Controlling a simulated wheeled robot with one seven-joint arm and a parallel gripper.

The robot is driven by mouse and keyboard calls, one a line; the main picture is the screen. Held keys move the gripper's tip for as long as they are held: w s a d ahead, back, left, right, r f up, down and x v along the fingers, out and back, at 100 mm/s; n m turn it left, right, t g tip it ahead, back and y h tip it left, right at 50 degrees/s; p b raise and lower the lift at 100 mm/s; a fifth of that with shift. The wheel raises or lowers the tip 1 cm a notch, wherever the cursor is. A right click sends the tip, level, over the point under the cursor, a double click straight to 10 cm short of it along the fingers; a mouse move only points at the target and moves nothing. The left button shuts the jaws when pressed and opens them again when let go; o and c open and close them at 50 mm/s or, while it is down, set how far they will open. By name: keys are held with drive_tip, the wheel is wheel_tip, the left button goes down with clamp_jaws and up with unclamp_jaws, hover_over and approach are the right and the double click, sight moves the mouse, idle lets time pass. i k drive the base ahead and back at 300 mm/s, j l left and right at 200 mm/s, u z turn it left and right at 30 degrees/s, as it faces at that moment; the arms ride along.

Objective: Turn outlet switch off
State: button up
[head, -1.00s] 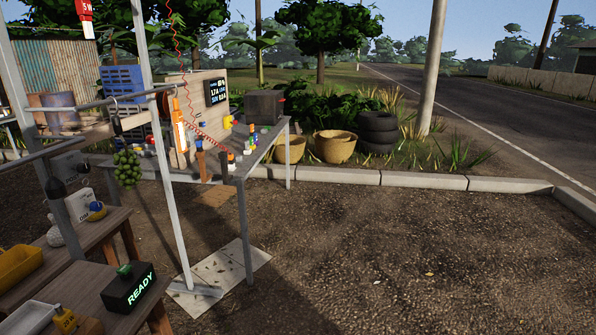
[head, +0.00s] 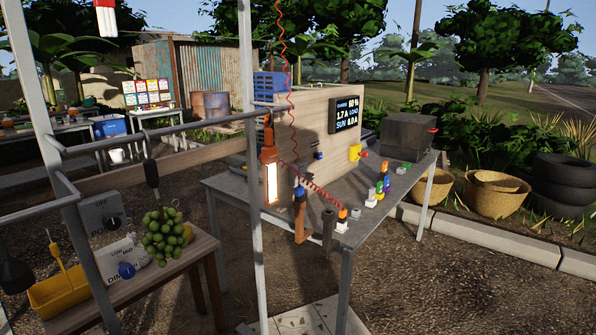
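No part labelled as an outlet switch can be made out. A wooden panel (head: 298,125) stands on the grey table and carries a lit display (head: 346,114) reading charge 60%, 1.7A load and sun 0.0A. A small dark fitting (head: 319,155) and a yellow part (head: 354,152) are at the panel's lower right; they are too small to tell their state. A grey box with a black knob (head: 113,221) stands on the wooden table at left, its lettering partly hidden. My gripper is not in view.
A metal frame post (head: 253,200) and rail stand before the grey table (head: 350,212). An orange lamp (head: 269,175), a red coiled cord (head: 284,75) and green fruit (head: 165,237) hang there. Baskets (head: 496,194) and tyres (head: 564,184) stand at right. Gravel at lower right is clear.

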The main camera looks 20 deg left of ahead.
sight(310, 176)
drive_tip(key=i+l+u, duration=0.15)
drive_tip(key=i+u, duration=0.2)
drive_tip(key=i+l+u, duration=0.7)
drive_tip(key=i, duration=0.15)
